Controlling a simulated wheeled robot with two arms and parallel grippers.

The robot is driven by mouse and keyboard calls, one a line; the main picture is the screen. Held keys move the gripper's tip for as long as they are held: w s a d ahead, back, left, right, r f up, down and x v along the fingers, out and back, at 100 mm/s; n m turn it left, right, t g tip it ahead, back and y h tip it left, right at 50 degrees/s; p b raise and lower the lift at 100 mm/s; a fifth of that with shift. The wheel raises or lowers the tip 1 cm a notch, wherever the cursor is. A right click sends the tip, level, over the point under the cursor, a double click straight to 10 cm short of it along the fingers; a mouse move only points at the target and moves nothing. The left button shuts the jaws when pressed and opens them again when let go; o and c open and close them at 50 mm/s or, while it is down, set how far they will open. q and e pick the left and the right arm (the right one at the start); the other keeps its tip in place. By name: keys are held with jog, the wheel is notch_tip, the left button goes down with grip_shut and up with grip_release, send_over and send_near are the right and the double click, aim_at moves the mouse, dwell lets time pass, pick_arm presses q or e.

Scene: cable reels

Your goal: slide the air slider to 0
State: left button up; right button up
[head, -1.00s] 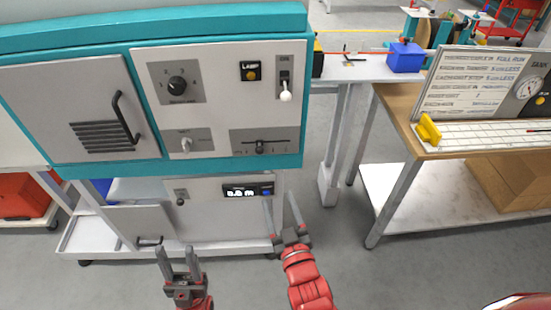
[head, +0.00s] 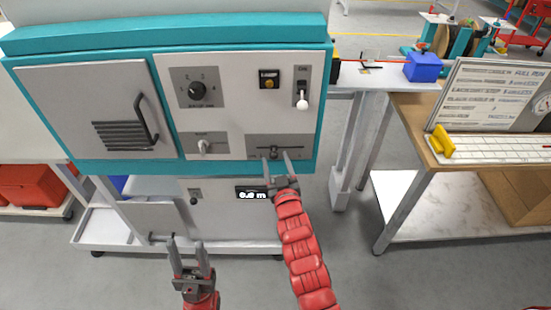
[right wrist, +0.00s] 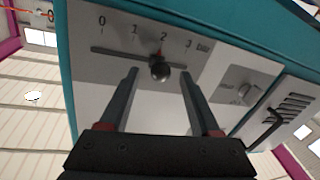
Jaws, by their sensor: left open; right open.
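The air slider is a dark round knob (right wrist: 160,71) on a slot in a grey plate, marked 0 to 3 in the right wrist view. A red pointer by the knob is at about 2. In that view the 0 end is at the left. The slider plate (head: 303,142) is at the lower right of the machine front in the head view. My right gripper (head: 277,157) is open, with its fingers pointing at the plate and one on each side of the knob; I see no contact. My left gripper (head: 188,244) is open and empty, low in front of the machine.
The panel also carries a rotary dial (head: 198,91), a lamp (head: 269,79), a white-tipped switch (head: 303,102) and a small knob (head: 204,147). A door with a black handle (head: 148,125) is at the left. A wooden table (head: 420,160) stands at the right.

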jog(key=shift+w+a, duration=0.1)
jog(key=shift+w, duration=0.25)
jog(key=shift+c, duration=0.3)
grip_shut()
dwell(1.0)
